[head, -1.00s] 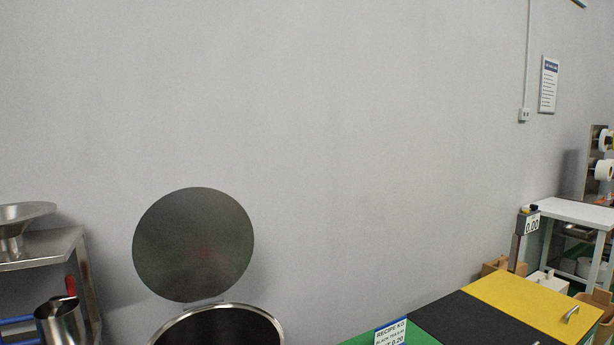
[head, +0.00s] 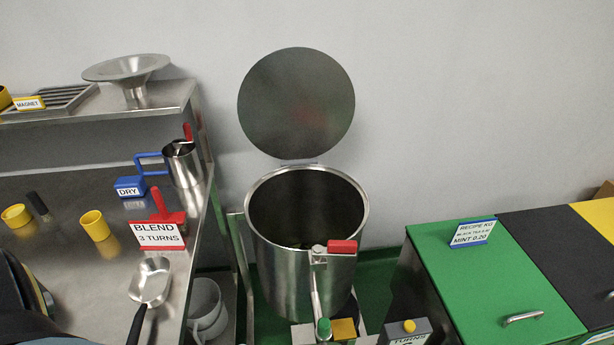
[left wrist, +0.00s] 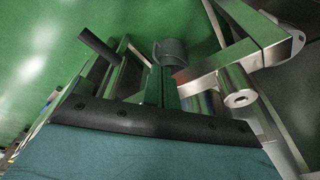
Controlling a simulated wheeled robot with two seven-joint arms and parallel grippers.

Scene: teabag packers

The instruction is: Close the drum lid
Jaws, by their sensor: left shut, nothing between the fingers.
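The drum (head: 283,270) is a steel cylinder with an open top, standing upright right of the steel table. Its round grey lid (head: 296,105) stands raised behind the rim, at the hinge (head: 302,164), so the mouth is uncovered. A red-handled crank (head: 342,246) is on the drum's front. My left gripper (left wrist: 145,78) shows dark and foreshortened in the left wrist view, shut and empty, over the green floor. No gripper touches the lid or drum in the head view. My right gripper is not in view.
The steel table (head: 85,185) at left holds a scoop (head: 150,282), a jug (head: 182,165), yellow cups and a red BLEND sign (head: 158,235). A green-topped bin (head: 500,265) stands right of the drum. A turns counter (head: 408,333) is in front. A grey bucket (head: 207,308) is beneath the table.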

